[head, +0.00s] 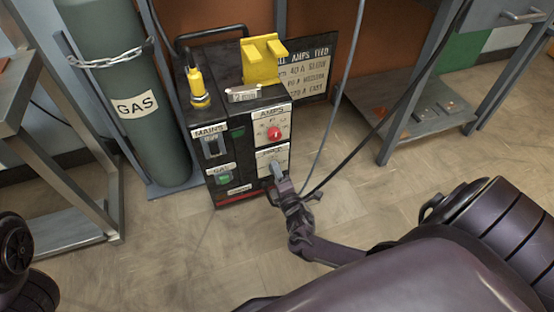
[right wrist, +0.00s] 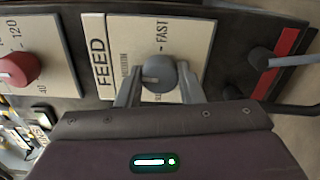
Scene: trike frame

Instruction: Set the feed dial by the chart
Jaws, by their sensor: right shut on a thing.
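The welding machine (head: 228,150) stands on the floor, its front panel facing me. Its grey FEED dial (right wrist: 158,76) is on the lower right plate, below the AMPS dial. My right gripper (head: 281,186) is shut on the FEED dial, one finger on each side in the right wrist view (right wrist: 157,82). A pale mark on the dial points left in that view; FAST is printed to its right, and other lettering is partly hidden by a finger. The chart (head: 304,74) stands behind the machine; its rows pair amps with SLOW, MEDIUM and FAST. My left gripper is out of view.
A red AMPS dial (head: 274,133) sits above the FEED dial. A small mm tag (head: 243,95) and yellow part (head: 263,60) are on top. A chained gas cylinder (head: 125,95) stands left. Hanging cables pass near my right arm. Open floor lies in front.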

